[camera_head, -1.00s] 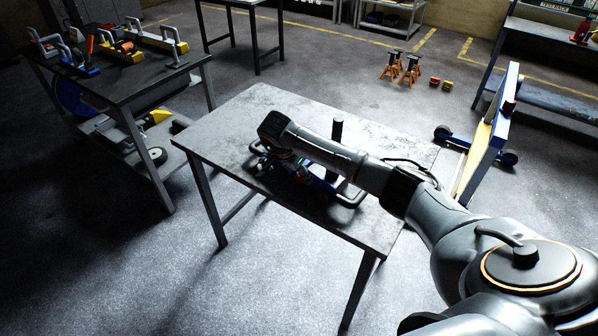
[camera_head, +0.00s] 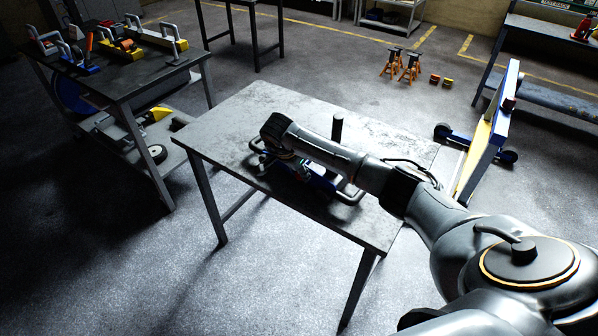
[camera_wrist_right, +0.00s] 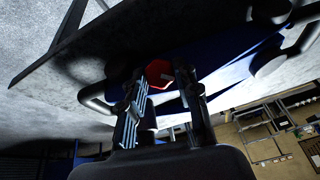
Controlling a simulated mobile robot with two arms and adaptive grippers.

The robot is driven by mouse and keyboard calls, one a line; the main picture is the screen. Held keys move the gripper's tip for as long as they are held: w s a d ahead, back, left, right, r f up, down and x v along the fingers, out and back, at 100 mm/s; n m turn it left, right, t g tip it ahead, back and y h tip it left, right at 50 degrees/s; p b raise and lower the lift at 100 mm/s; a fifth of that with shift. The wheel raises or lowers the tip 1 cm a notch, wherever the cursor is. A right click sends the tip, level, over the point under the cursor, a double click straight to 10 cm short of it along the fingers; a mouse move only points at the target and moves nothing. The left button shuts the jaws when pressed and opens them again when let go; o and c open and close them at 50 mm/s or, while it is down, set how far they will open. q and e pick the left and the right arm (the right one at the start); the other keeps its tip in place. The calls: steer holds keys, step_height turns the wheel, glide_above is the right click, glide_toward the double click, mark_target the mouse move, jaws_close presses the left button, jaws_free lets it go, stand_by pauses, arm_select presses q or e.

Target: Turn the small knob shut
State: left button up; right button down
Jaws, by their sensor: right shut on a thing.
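A blue trolley jack (camera_head: 324,182) with grey tubular bars lies on the table, partly hidden under my right arm. In the right wrist view, the small red knob (camera_wrist_right: 158,72) shows at the jack's dark blue body (camera_wrist_right: 225,72). My right gripper (camera_wrist_right: 165,85) has one finger on each side of the knob and is shut on it. In the head view the gripper (camera_head: 290,165) is mostly hidden below my wrist, and the knob cannot be made out. My left gripper is in neither view.
A dark upright post (camera_head: 337,128) stands behind my forearm. A bench with tools (camera_head: 120,80) is at the left. A blue and yellow panel on wheels (camera_head: 485,140) stands right of the table. Orange stands (camera_head: 400,65) are on the floor behind.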

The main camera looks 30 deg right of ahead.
steer(key=m+b, duration=0.1)
steer(key=m+t+b, duration=0.1)
steer(key=shift+s+f+m, duration=0.15)
steer(key=shift+f+m, duration=0.1)
steer(key=shift+m, duration=0.05)
steer(key=m+t+b, duration=0.1)
steer(key=m+b, duration=0.1)
steer(key=b, duration=0.2)
steer(key=m+t+b, duration=0.1)
steer(key=m+b, duration=0.2)
steer(key=b, duration=0.1)
steer(key=shift+s+f+m, duration=0.2)
steer(key=shift+m, duration=0.1)
steer(key=shift+r+m+t+h+b, duration=0.3)
steer(key=shift+m+t+b, duration=0.2)
steer(key=shift+m+b, duration=0.55)
steer(key=shift+n, duration=0.25)
steer(key=c, duration=1)
jaws_free()
steer(key=shift+o, duration=0.2)
steer(key=shift+a, duration=0.1)
steer(key=v, duration=1.2)
